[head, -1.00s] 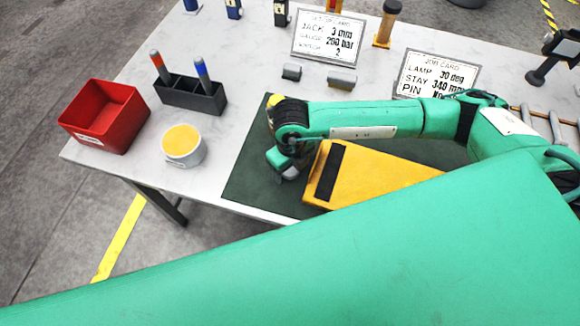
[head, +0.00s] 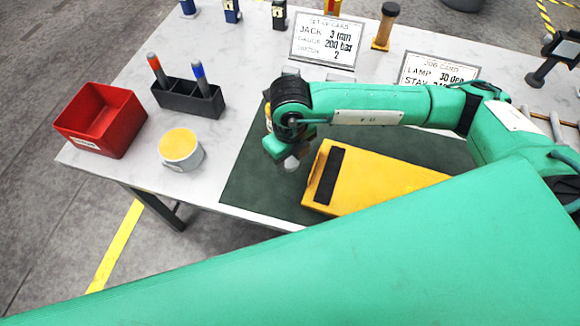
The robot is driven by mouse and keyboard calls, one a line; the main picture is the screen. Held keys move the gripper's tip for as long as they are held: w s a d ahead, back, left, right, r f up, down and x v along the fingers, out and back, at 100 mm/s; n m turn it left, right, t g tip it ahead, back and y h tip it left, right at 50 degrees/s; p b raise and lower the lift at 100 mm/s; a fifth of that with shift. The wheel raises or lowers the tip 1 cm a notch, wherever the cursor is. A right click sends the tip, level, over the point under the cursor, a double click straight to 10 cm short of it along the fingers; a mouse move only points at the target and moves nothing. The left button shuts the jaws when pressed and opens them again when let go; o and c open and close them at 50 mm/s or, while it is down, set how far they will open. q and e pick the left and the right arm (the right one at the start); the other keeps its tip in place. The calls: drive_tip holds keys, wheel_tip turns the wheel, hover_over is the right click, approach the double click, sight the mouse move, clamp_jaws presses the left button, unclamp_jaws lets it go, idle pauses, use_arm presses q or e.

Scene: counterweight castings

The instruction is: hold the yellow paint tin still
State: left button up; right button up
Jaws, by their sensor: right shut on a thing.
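The yellow paint tin (head: 180,150), a short white tin with a yellow top, stands upright on the table at the left, between the red bin and the dark green mat. No gripper touches it. My right gripper (head: 290,160) is over the mat, to the right of the tin and apart from it. It is shut on a small grey thing, mostly hidden by the gripper and wrist. My left gripper is not in view.
A yellow block with a black strip (head: 370,180) lies on the mat (head: 245,180) beside my right gripper. A red bin (head: 101,150) and a dark pen holder (head: 188,100) stand near the tin. Cards (head: 327,40) stand at the back. The table's front edge is close to the tin.

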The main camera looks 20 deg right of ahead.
sight(290, 161)
wheel_tip(290, 161, up, 14)
drive_tip(key=b, duration=0.2)
drive_tip(key=shift+f, duration=0.1)
